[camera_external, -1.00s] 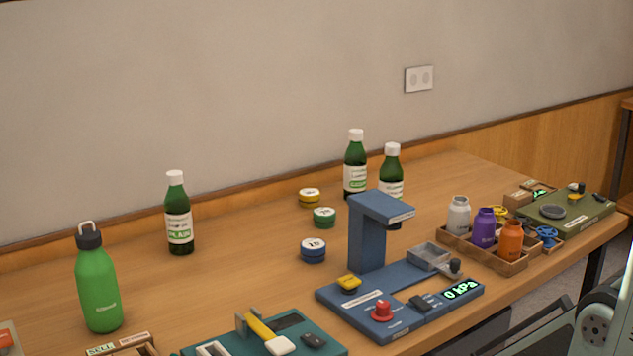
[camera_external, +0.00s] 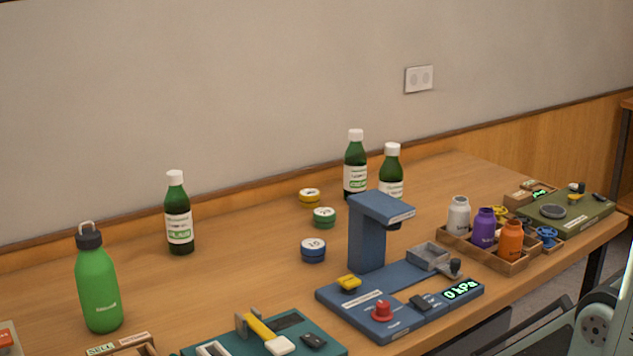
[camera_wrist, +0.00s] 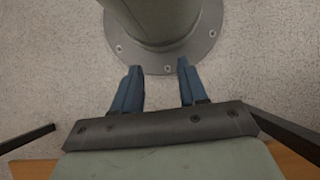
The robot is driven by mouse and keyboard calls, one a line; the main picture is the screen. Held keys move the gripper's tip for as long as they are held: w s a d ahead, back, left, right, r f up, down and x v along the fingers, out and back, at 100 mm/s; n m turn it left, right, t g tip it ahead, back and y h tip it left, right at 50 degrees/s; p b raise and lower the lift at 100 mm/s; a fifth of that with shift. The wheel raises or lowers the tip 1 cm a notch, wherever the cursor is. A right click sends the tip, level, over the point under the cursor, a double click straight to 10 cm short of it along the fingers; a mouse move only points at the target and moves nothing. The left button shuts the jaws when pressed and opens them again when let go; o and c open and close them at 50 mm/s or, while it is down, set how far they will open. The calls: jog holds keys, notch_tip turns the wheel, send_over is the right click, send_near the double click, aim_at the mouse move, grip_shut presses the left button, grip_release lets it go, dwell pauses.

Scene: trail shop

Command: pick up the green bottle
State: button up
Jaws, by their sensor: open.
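A bright green bottle (camera_external: 98,285) with a dark cap and a carry loop stands upright at the left of the table. Three dark green glass bottles with white caps and labels also stand upright: one left of centre (camera_external: 179,215), and two behind the blue press, one (camera_external: 355,165) and another (camera_external: 391,175) partly hidden by it. My gripper (camera_wrist: 157,80) shows in the wrist view, open and empty, over the floor near my own base. No bottle shows in the wrist view. The gripper's fingers are not in the external view.
A blue press (camera_external: 368,240) with a pressure display stands mid-table. A teal board (camera_external: 318,349) lies at the front. A wooden tray (camera_external: 512,266) of small bottles is at right. Table around the bright green bottle is mostly clear.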

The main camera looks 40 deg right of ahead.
jog(key=o, duration=0.9)
jog(key=shift+o, duration=0.2)
